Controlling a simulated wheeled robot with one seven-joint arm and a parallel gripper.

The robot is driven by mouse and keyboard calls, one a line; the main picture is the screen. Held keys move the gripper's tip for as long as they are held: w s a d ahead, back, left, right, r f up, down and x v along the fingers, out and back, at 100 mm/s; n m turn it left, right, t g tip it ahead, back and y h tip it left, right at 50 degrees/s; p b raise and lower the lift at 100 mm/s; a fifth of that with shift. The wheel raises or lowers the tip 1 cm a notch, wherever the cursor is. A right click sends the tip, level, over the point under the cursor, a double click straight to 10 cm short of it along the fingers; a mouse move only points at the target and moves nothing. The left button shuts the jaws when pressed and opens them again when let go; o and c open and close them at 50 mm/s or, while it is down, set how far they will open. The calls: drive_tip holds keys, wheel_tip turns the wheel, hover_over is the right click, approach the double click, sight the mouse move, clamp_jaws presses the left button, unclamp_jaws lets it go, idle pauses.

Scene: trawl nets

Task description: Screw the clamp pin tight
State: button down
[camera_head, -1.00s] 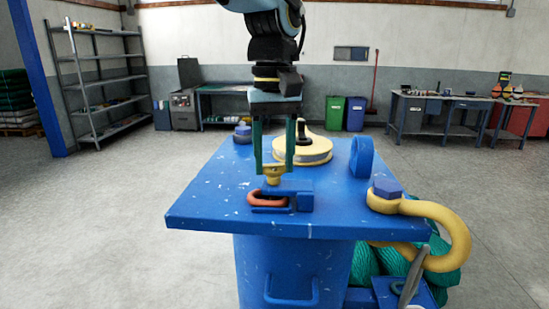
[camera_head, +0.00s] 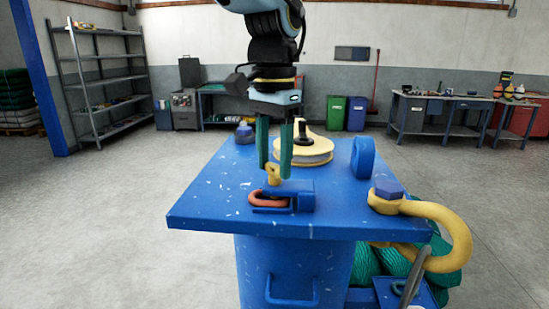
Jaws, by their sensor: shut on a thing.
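The yellow clamp pin (camera_head: 272,176) stands upright in the blue clamp block (camera_head: 300,194) near the front of the blue table top. An orange-red link (camera_head: 268,199) lies at the block's front left, below the pin. My gripper (camera_head: 274,171) points straight down from above, its two green fingers on either side of the pin's head and shut on it. The pin's lower end is hidden in or behind the block. I cannot tell how deep its thread sits.
On the blue table (camera_head: 215,205) are a yellow sheave (camera_head: 302,152) behind, a blue ring (camera_head: 362,157) at right and a large yellow shackle (camera_head: 455,235) with a blue bolt head (camera_head: 387,189) overhanging the front right corner.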

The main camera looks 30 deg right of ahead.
drive_tip(key=m, duration=0.5)
drive_tip(key=shift+w+r+m, duration=0.1)
drive_tip(key=shift+m, duration=0.2)
drive_tip(key=m, duration=0.6)
drive_tip(key=shift+d, duration=0.1)
drive_tip(key=m, duration=0.5)
drive_tip(key=shift+w+d+r+m, duration=0.1)
drive_tip(key=shift+m, duration=0.3)
drive_tip(key=m, duration=1.1)
drive_tip(key=shift+d, duration=0.1)
drive_tip(key=m, duration=1.1)
drive_tip(key=shift+m, duration=0.3)
drive_tip(key=shift+s+m, duration=0.2)
drive_tip(key=shift+m, duration=2.2)
